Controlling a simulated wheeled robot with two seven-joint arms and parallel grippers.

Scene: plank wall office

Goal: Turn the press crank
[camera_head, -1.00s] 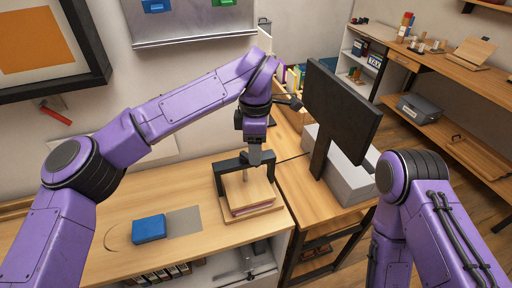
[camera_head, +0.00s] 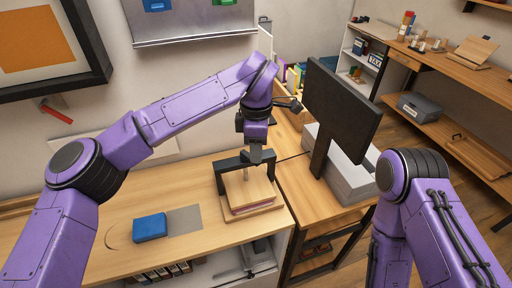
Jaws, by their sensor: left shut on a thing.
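The press (camera_head: 250,192) stands on the wooden desk, with a dark frame over stacked wooden boards and a base board. My left gripper (camera_head: 256,157) points down at the top of the press frame. It is shut on the press crank, which is mostly hidden by the gripper. My right arm comes in at the lower right, but its gripper is outside the view.
A blue block (camera_head: 149,227) and a grey patch (camera_head: 185,220) lie on the desk (camera_head: 110,249) left of the press. A black monitor (camera_head: 341,108) and a pale box (camera_head: 345,178) stand close on the right. The desk's front left is clear.

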